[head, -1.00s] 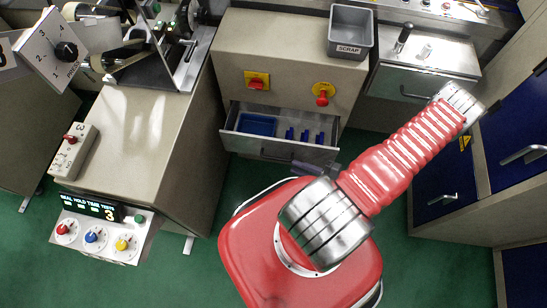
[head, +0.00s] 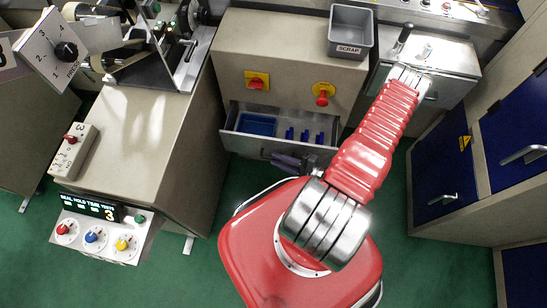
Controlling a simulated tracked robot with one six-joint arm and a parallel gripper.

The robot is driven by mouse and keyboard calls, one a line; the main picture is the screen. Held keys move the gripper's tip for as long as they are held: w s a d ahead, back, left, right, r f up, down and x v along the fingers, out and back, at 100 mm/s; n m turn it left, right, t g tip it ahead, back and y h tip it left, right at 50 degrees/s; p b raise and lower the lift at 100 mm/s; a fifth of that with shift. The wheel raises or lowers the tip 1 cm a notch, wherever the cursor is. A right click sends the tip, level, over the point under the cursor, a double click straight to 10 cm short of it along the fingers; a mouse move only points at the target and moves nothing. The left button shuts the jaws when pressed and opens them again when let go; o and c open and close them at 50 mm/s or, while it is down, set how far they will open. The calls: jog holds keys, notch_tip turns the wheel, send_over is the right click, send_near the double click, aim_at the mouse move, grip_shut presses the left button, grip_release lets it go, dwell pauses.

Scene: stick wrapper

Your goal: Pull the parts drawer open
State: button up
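The parts drawer (head: 240,141) stands pulled out from the front of the beige cabinet, its inside showing from above. A blue tray (head: 257,124) lies in its left part and several small blue parts (head: 305,136) sit in its right part. My gripper (head: 280,158), dark and small in the head view, is low in front of the drawer front, right of its middle. My red arm partly hides it. I cannot tell whether it touches the drawer or its handle, or whether its fingers are open.
The beige cabinet (head: 290,50) carries a red knob on a yellow plate (head: 257,81), a second red knob (head: 322,95) and a grey scrap bin (head: 350,30). A machine bench (head: 150,130) stands at left, blue-doored cabinets (head: 515,135) at right. Green floor (head: 205,265) is clear at lower left.

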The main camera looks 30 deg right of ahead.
aim_at(263, 146)
jog(key=shift+x, duration=1.35)
jog(key=shift+c, duration=0.3)
grip_shut()
